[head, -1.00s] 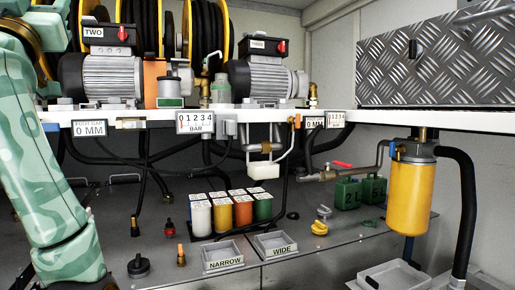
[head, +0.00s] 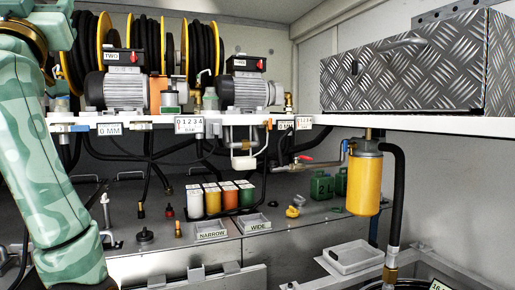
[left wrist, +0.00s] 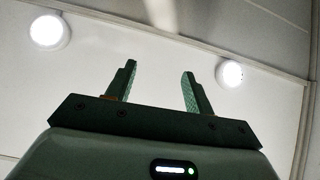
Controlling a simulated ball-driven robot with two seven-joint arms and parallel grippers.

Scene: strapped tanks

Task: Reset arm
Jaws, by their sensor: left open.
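My left gripper (left wrist: 158,90) shows in the left wrist view. Its two fingers stand apart with nothing between them, and it faces a pale ceiling with round lamps. In the head view, my left arm comes down the left side in green camouflage, and its gripper is out of the picture there. My right gripper is in neither view.
A shelf (head: 225,130) carries motors (head: 122,90), hose reels (head: 100,45) and a checker-plate box (head: 405,75). A yellow filter (head: 364,183) hangs below it. Several cartridges (head: 222,200) stand on the grey bench. A white tray (head: 355,256) lies lower right.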

